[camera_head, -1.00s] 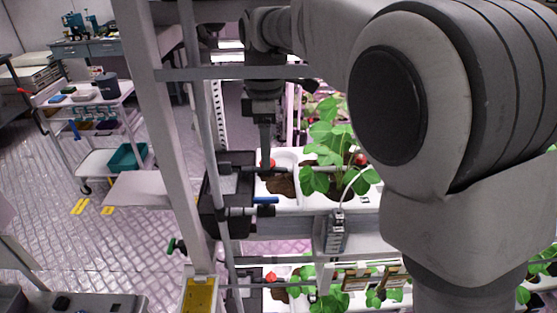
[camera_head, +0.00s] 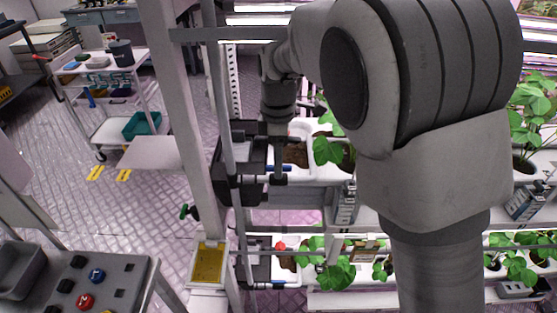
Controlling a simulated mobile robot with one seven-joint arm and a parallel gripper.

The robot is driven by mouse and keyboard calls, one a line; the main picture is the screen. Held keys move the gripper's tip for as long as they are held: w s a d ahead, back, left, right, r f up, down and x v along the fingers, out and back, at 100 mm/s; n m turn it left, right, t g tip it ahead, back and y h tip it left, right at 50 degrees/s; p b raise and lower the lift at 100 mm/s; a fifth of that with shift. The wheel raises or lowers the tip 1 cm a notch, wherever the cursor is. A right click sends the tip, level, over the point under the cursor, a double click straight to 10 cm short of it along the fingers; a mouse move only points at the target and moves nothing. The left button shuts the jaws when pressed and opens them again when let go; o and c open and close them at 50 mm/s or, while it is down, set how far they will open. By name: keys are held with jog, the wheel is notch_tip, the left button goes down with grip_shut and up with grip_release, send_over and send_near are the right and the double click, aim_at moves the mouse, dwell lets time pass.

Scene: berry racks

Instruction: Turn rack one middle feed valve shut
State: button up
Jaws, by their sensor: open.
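The middle-tier feed valve has a small blue lever handle (camera_head: 285,168) on the pipe at the left end of the rack, beside a dark box (camera_head: 240,180). The lever lies roughly sideways, and part of it is hidden behind my gripper. My gripper (camera_head: 278,178) points down, with its fingertips at the lever. The fingers overlap in this view, so their gap does not show, and I cannot tell whether they touch the lever. A second blue handle (camera_head: 278,285) sits on the lower tier.
White planters with strawberry plants (camera_head: 328,150) stand right of the valve. A pale rack post (camera_head: 182,120) stands left, with a green-handled valve (camera_head: 187,211) and a yellow panel (camera_head: 209,263) near it. A button console (camera_head: 125,280) is at lower left. The floor between is clear.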

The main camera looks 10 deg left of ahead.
grip_shut()
jog(key=shift+m, duration=0.4)
jog(key=m+p, duration=0.1)
jog(key=m, duration=0.2)
jog(key=shift+m, duration=0.4)
jog(key=m+p, duration=0.1)
jog(key=m, duration=0.3)
jog(key=m+p, duration=0.1)
jog(key=m, duration=0.8)
jog(key=shift+m, duration=0.3)
